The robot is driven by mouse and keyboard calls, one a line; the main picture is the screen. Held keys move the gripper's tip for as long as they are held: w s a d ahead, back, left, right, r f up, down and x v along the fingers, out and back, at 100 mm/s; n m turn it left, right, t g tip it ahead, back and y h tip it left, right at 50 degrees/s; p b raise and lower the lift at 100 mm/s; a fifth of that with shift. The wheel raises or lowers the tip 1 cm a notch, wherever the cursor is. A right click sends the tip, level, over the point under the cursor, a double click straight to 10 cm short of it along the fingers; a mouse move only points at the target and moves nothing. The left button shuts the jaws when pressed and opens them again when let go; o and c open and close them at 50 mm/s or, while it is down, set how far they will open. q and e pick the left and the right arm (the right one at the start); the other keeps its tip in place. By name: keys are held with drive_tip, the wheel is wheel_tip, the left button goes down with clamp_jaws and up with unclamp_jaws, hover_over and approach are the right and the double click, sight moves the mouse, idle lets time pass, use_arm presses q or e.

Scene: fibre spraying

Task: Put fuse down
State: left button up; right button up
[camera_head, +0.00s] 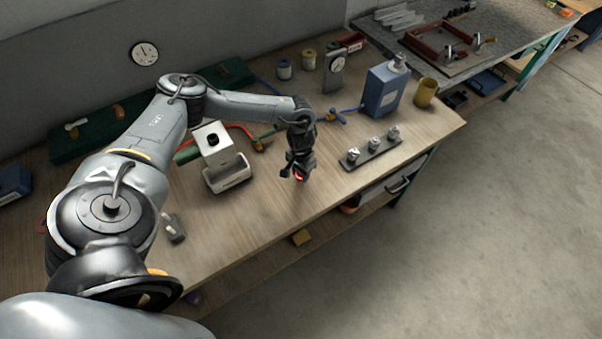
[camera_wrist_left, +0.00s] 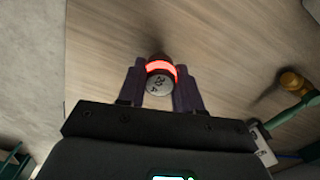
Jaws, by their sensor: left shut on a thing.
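My left gripper (camera_head: 298,172) is over the wooden workbench (camera_head: 262,212), near its front edge, pointing down. It is shut on the fuse (camera_wrist_left: 160,82), which shows between the two fingers in the left wrist view as a small cylinder with a glowing red band and a pale end with dark marks. In the head view only a bit of red (camera_head: 299,177) shows at the fingertips. Whether the fuse touches the bench top I cannot tell. My right gripper does not show in either view.
A dark strip with several small silver-topped parts (camera_head: 371,152) lies to the right. A white box-shaped device (camera_head: 214,150) stands to the left. A blue canister (camera_head: 382,90) and a yellow cup (camera_head: 425,92) stand behind. Bare bench lies around the gripper.

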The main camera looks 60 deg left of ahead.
use_arm(q)
drive_tip(key=shift+f, duration=0.35)
drive_tip(key=shift+f, duration=0.15)
drive_tip(key=o, duration=1)
drive_tip(key=shift+o, duration=0.2)
